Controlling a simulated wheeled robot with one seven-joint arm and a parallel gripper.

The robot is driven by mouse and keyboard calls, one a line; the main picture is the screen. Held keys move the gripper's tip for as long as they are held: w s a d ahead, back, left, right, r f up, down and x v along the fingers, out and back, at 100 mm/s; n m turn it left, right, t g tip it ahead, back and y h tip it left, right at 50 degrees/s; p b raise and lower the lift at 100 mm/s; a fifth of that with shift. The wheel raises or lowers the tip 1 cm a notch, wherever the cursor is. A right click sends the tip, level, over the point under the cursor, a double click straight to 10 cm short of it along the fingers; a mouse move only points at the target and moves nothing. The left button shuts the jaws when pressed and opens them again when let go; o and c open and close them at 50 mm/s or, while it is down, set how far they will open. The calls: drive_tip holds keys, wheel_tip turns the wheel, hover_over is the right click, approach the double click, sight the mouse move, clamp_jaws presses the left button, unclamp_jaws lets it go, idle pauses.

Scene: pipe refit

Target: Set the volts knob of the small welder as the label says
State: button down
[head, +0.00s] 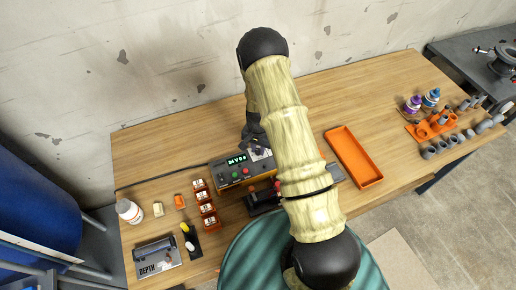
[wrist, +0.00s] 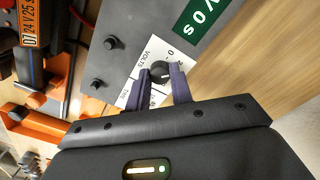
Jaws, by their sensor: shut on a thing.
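The small welder (head: 232,178) is a grey and orange box with a green-lit display (head: 236,160) on the table. In the wrist view the display (wrist: 200,18) is cut off, with "V0s" readable. The black volts knob (wrist: 160,70) sits on a white plate marked "VOLTS" with a "0" beside it. My gripper (wrist: 161,82) has its two purple-grey fingers shut on the knob, one on each side. In the head view my arm partly hides the gripper and knob. An orange label (wrist: 29,28) reads "D1 24V 25 s".
Two black buttons (wrist: 110,43) stand on the welder's panel beside the knob. Orange holders (head: 206,207) stand left of the welder. An empty orange tray (head: 375,180) lies right of my arm.

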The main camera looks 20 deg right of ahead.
sight(258, 151)
drive_tip(key=c, duration=1.2)
unclamp_jaws()
drive_tip(key=shift+c, duration=0.2)
wheel_tip(258, 151, up, 17)
drive_tip(key=b, duration=0.3)
drive_tip(key=shift+r, duration=0.2)
drive_tip(key=shift+s+r, duration=0.1)
